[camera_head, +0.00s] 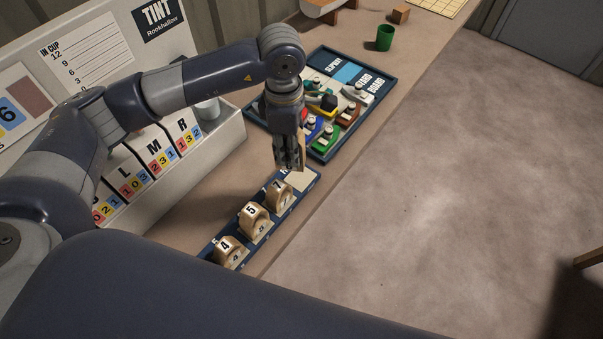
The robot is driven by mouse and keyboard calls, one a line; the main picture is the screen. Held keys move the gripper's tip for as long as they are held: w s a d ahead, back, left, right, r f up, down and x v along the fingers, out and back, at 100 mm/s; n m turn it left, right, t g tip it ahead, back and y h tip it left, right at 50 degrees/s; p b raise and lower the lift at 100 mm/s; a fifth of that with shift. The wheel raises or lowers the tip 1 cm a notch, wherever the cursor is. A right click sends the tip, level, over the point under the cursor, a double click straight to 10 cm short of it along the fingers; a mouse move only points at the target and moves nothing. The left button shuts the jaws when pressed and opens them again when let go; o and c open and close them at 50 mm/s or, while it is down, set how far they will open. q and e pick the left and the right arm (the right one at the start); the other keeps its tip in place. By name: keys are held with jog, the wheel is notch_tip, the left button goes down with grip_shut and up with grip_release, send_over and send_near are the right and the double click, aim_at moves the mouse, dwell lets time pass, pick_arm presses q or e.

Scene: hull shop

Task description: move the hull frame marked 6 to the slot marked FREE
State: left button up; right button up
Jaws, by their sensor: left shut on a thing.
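A dark blue slotted rack (213,247) lies on the bench in the middle of the view. Wooden hull frames marked 4 (228,248), 5 (253,218) and 7 (280,194) stand in it. A pale bare patch (301,181) shows at its far end, beyond the 7. My left gripper (289,163) points down just above that far end. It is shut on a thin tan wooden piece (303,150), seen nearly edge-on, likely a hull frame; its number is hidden. I cannot tell whether the piece touches the rack. No FREE mark is readable. My right gripper is not in view.
A dark-rimmed tray (327,157) with several coloured boat models lies just beyond my left gripper. A green cup (384,38) and a wooden block (400,15) stand farther back. A tall white TINT panel (215,150) stands left of the rack. Floor lies right of the bench edge.

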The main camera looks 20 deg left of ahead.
pick_arm(q)
jog(key=w+f+n+p, duration=0.1)
jog(key=f+n, duration=0.2)
jog(key=n, duration=0.1)
jog(key=w+f+n+p, duration=0.2)
jog(key=f+n, duration=0.2)
jog(key=w+d+f+n+p, duration=0.1)
jog(key=f+n+p, duration=0.1)
jog(key=f+n, duration=0.2)
jog(key=shift+w+d, duration=0.1)
jog(key=shift+w, duration=0.1)
jog(key=shift+f, duration=0.5)
jog(key=shift+f, duration=0.1)
jog(key=o, duration=1.2)
jog(key=shift+c, duration=0.2)
